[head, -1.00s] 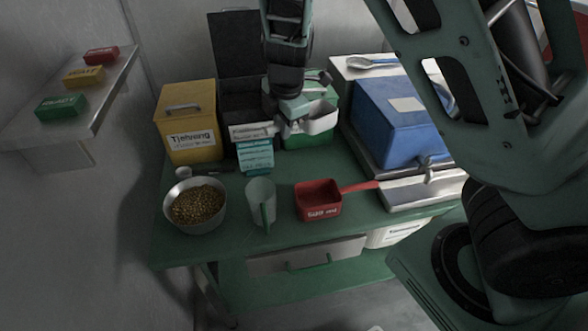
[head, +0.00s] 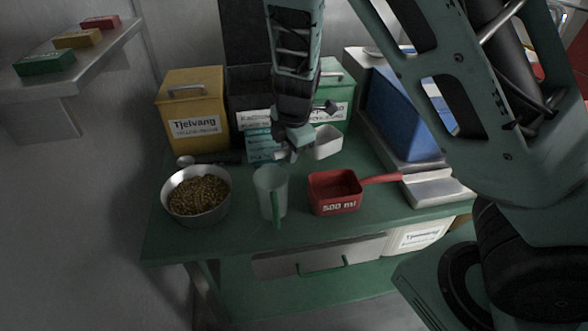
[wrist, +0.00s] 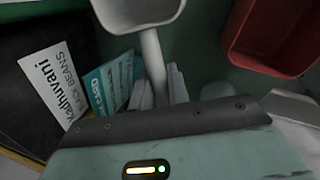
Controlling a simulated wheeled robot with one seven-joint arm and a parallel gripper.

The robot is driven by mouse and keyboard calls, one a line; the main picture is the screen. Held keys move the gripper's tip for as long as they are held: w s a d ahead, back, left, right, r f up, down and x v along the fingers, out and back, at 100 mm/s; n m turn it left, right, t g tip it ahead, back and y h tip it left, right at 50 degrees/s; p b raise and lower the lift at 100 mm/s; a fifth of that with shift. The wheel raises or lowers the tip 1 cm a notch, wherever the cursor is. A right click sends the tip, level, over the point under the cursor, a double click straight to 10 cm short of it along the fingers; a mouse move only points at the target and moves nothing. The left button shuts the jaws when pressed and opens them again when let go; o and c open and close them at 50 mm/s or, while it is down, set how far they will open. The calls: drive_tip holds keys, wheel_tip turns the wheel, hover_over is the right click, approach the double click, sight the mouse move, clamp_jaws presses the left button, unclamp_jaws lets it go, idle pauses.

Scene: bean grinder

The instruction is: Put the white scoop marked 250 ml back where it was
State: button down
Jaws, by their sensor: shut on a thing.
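A white scoop (head: 327,143) is in my gripper (head: 292,152), held by its handle above the green table. In the wrist view the scoop's bowl (wrist: 140,14) is at the top, its handle running down between the fingers (wrist: 158,88). My gripper is shut on the handle. No 250 ml mark can be read. The scoop's bowl is in front of the green bin (head: 335,92) and above and behind a red scoop (head: 335,192) marked 500 ml. I cannot tell exactly how high it is held.
On the table are a bowl of beans (head: 197,196), a clear jug (head: 270,190), a metal scale (head: 435,188) and a small spoon (head: 186,160). Behind stand a yellow bin (head: 193,105), a black bin with its lid up, and a blue box (head: 400,115). A teal packet (head: 262,146) is close to my gripper.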

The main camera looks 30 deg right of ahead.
drive_tip(key=shift+s+b+x, duration=0.25)
drive_tip(key=shift+b+x, duration=0.25)
drive_tip(key=shift+x, duration=0.55)
drive_tip(key=shift+s+b+x, duration=0.2)
drive_tip(key=shift+b+x, duration=0.25)
drive_tip(key=shift+x, duration=0.6)
drive_tip(key=shift+f, duration=0.25)
drive_tip(key=c, duration=1.3)
unclamp_jaws()
drive_tip(key=shift+c, duration=0.2)
drive_tip(key=shift+r, duration=0.15)
